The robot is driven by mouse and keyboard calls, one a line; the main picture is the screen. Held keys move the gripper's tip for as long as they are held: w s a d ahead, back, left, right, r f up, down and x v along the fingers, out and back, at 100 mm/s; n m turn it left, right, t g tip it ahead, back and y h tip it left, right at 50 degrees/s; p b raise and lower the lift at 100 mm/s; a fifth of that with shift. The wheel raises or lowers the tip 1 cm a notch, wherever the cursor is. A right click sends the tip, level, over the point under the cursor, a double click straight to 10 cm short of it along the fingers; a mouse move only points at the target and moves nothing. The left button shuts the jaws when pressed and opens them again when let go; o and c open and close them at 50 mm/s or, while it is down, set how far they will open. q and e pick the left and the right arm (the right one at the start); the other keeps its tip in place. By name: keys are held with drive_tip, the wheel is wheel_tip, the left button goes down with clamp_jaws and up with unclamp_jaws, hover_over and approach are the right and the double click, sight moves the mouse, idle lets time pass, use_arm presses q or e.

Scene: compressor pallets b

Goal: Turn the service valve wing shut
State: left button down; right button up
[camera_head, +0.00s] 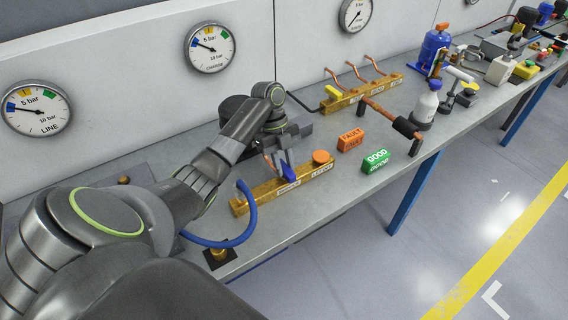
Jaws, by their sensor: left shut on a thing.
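The service valve wing (289,175) is a small blue piece above a brass bar (262,199) with white labels on the near bench. My left gripper (283,160) reaches down over the bar from the left and is shut on the wing. The fingers hide part of the wing, so its exact angle is hard to tell. A round orange knob (321,156) sits near the bar's right end. My right gripper is not in view.
A blue hose (247,222) loops to a brass fitting (219,256) at the bench's front edge. An orange FAULT block (351,139) and a green GOOD block (376,160) lie right of the bar. Gauges (210,47) hang on the wall behind.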

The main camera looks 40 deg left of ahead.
use_arm(q)
drive_tip(key=shift+r, duration=0.1)
drive_tip(key=c, duration=1.2)
unclamp_jaws()
drive_tip(key=p+v, duration=1.2)
drive_tip(key=v, duration=0.5)
drive_tip(key=shift+r+p, duration=0.15)
drive_tip(key=shift+p, duration=0.2)
